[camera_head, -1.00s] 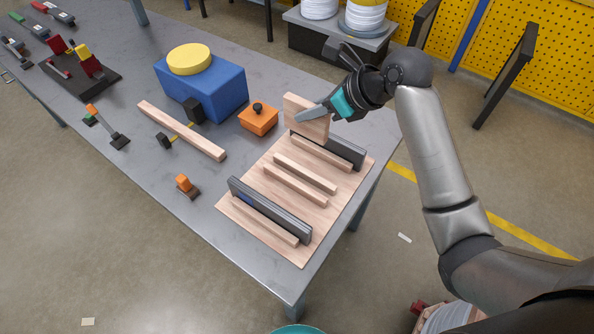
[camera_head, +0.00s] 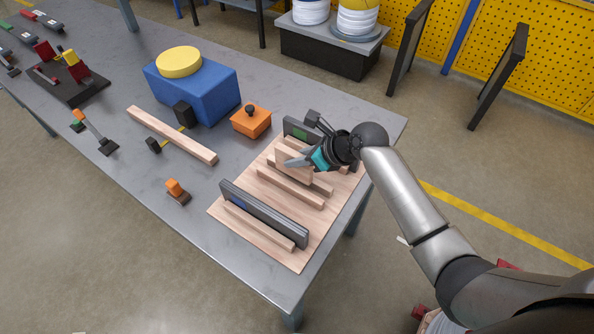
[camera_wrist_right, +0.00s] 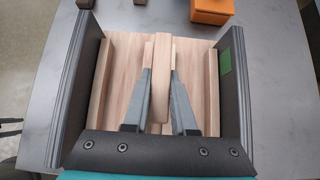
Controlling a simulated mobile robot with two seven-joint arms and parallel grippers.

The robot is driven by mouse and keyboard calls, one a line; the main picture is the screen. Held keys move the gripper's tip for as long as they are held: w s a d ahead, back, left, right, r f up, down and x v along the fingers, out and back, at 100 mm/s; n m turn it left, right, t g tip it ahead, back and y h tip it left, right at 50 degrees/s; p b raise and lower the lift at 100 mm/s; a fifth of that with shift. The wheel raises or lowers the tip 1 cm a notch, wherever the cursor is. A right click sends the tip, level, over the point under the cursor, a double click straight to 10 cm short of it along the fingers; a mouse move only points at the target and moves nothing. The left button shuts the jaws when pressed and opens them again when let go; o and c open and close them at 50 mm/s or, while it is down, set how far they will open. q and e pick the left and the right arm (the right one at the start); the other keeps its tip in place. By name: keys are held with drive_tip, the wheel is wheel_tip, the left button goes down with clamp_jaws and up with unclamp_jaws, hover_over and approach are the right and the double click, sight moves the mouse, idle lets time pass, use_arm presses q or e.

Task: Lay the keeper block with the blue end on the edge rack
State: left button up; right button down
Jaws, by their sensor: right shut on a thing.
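My right gripper (camera_head: 303,160) is shut on a pale wooden block (camera_head: 293,171), a flat slab held on edge. The right wrist view shows this block (camera_wrist_right: 161,85) edge-on between the two fingers. No blue end shows on it. It is over a wooden base (camera_head: 283,252) with raised wooden strips, between two dark rails. Whether the block touches the base or strips I cannot tell. The near rail (camera_head: 265,217) has a blue mark near its left end. The far rail (camera_head: 299,131) has a green patch and is partly hidden by my gripper. My left gripper is out of view.
A long wooden bar (camera_head: 172,135) lies left of the base. An orange block with a black knob (camera_head: 251,122), a blue box (camera_head: 192,88) with a yellow disc and a small orange-topped piece (camera_head: 177,192) stand nearby. The grey table (camera_head: 143,180) has bare room at left.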

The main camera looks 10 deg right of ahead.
sight(297, 170)
wheel_tip(297, 170, down, 4)
drive_tip(key=shift+f+b, duration=0.1)
drive_tip(key=shift+b, duration=0.65)
drive_tip(key=c, duration=0.7)
unclamp_jaws()
drive_tip(key=shift+f, duration=0.1)
drive_tip(key=shift+r, duration=0.2)
drive_tip(key=p+v, duration=0.4)
drive_tip(key=v, duration=0.8)
